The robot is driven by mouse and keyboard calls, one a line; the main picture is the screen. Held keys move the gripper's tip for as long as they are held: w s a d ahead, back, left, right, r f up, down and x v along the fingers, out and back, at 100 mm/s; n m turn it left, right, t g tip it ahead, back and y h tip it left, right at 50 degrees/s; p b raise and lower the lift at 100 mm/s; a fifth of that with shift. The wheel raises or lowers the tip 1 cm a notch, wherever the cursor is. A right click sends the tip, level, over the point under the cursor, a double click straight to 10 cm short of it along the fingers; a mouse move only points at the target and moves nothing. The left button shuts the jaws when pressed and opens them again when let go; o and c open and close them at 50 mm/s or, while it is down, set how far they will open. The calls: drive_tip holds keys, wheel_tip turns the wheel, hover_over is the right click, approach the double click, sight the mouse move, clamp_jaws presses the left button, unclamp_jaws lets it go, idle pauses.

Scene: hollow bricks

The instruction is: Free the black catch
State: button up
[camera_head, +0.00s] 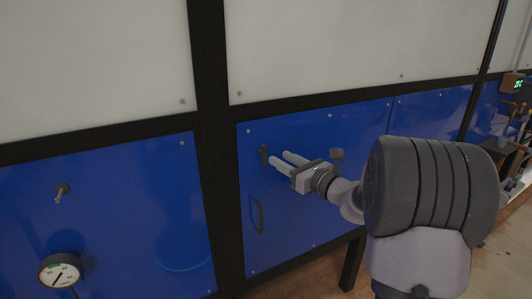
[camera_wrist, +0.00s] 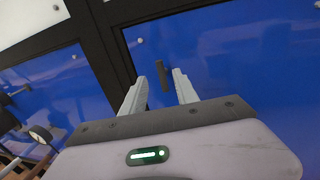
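The black catch (camera_head: 264,154) is a small dark upright piece near the upper left of the blue door panel (camera_head: 300,225). In the wrist view the catch (camera_wrist: 163,76) shows between my two fingers, beyond or level with their tips; the exact depth is hard to tell. My gripper (camera_head: 279,158) is open, with its two pale fingers pointing at the panel just right of the catch. In the wrist view my gripper (camera_wrist: 155,78) has a clear gap between its fingers. I cannot see contact with the catch.
A dark curved handle (camera_head: 258,215) is on the door below the catch. A dark knob (camera_head: 337,155) sticks out to the right of my gripper. A black frame post (camera_head: 213,150) stands left of the door. A round gauge (camera_head: 60,270) and a small tap (camera_head: 61,191) are farther left.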

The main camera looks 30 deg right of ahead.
drive_tip(key=x, duration=0.7)
drive_tip(key=shift+w, duration=0.2)
clamp_jaws()
idle(1.0)
